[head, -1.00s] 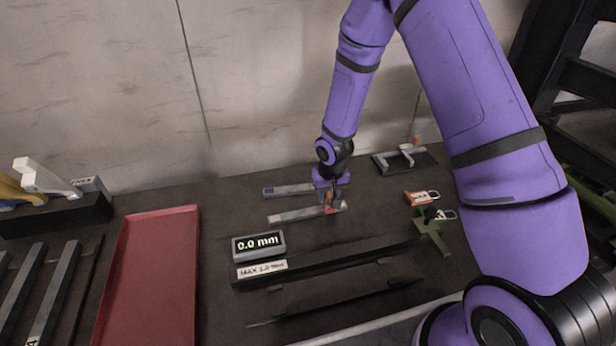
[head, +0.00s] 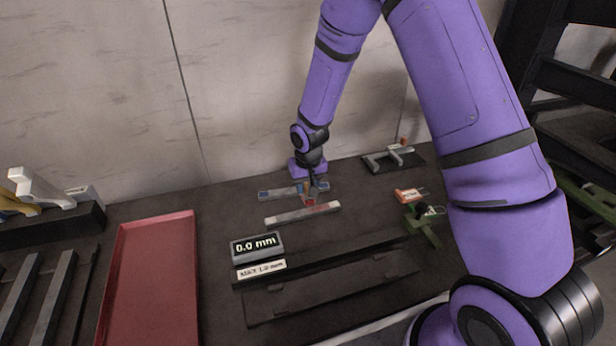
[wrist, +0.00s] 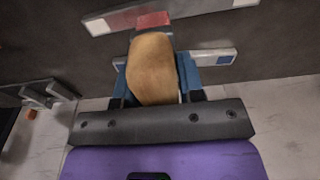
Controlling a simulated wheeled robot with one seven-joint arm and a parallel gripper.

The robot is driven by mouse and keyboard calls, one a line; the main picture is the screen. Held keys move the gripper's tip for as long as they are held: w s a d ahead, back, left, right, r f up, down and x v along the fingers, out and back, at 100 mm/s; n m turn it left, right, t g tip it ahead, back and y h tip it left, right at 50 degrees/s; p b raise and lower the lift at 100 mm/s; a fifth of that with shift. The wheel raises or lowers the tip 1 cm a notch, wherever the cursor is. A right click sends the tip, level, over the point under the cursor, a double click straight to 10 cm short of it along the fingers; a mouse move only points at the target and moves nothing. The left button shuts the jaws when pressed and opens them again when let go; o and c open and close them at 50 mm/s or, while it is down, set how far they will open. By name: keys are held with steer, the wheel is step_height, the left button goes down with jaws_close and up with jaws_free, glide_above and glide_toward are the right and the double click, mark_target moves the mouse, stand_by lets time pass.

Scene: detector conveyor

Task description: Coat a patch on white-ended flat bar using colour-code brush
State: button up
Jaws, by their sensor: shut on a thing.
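My gripper (head: 313,188) is shut on the colour-code brush, whose tan handle (wrist: 152,70) fills the space between the fingers in the wrist view. The white-ended flat bar (head: 290,216) lies on the bench just in front of the gripper.
A blue-marked flat bar (head: 280,193) lies behind, partly under my gripper. A 0.0 mm display (head: 257,246) stands in front. A red tray (head: 150,285) is at left. Tagged clips (head: 410,195), a green tool (head: 424,230) and a grey bracket (head: 393,158) are at right.

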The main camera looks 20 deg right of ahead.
steer(key=shift+r, duration=1.55)
steer(key=shift+d, duration=0.15)
steer(key=shift+f, duration=0.1)
steer(key=shift+f, duration=0.1)
